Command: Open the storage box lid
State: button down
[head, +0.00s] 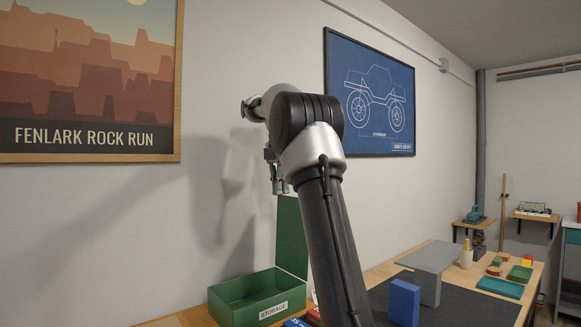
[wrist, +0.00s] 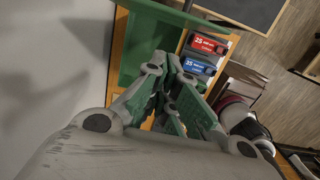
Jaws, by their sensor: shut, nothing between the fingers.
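The green storage box (head: 240,294) with a white "STORAGE" label sits on the wooden bench at the lower middle of the head view. Its lid (head: 292,236) stands upright along the box's right side, so the box is open. The part of the inside that shows looks empty. My gripper (head: 279,187) is shut and empty, pointing down just above the top of the lid. I cannot tell whether it touches the lid. In the wrist view my shut fingers (wrist: 169,75) show beside a green panel (wrist: 150,45), which looks like the lid. My arm hides part of the bench.
Red (wrist: 204,43) and blue (wrist: 198,66) battery packs lie close to the box. A blue block (head: 404,302) and a grey stand (head: 430,258) are on the dark mat to the right. The wall is close behind the box.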

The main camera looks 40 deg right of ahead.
jog(key=d+r, duration=0.3)
jog(key=r, duration=0.4)
jog(key=shift+d+r, duration=0.15)
jog(key=shift+r, duration=0.1)
jog(key=shift+w, duration=0.1)
jog(key=s+a+f+m+t, duration=0.2)
jog(key=s+a+f+m, duration=0.2)
jog(key=s+a+m, duration=0.75)
jog(key=s+a+f+m+t, duration=0.1)
jog(key=s+a+f+m, duration=0.2)
jog(key=s+f, duration=0.6)
jog(key=s+a+f+m+t, duration=0.1)
jog(key=s+a+f+m, duration=0.3)
jog(key=s+f, duration=0.6)
jog(key=shift+a+f+y, duration=0.3)
jog(key=shift+a+f, duration=0.45)
jog(key=shift+a, duration=0.2)
